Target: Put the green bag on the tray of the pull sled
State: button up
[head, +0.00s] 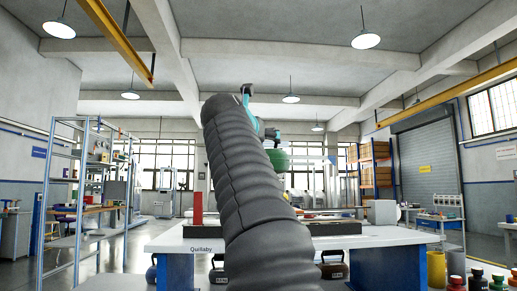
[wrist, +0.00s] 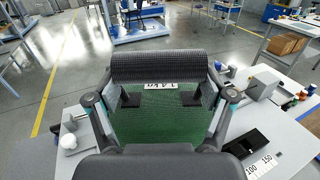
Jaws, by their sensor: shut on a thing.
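The green bag (wrist: 160,125) fills the middle of the wrist view, with a dark ribbed roll along its top edge and a white label. My gripper (wrist: 160,98) is shut on it, with a dark finger pad at each side. In the head view, part of the green bag (head: 279,160) shows beyond my dark ribbed arm sleeve, held up above the white table. My gripper is mostly hidden there. I cannot make out the pull sled or its tray for sure in either view; the sleeve and the bag cover much of the table.
Coloured bottles (head: 477,280) stand at lower right. A blue-grey shelf rack (head: 62,200) stands left. Open floor (wrist: 70,60) shows beyond the bag.

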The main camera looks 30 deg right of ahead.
jog(key=w+d+f, duration=0.5)
jog(key=d, duration=0.1)
jog(key=shift+d, duration=0.2)
jog(key=shift+w+f, duration=0.1)
jog(key=shift+f, duration=0.05)
jog(key=shift+f, duration=1.7)
jog(key=shift+f, duration=0.1)
jog(key=o, duration=1.7)
jog(key=shift+w+f, duration=0.1)
jog(key=shift+f, duration=0.05)
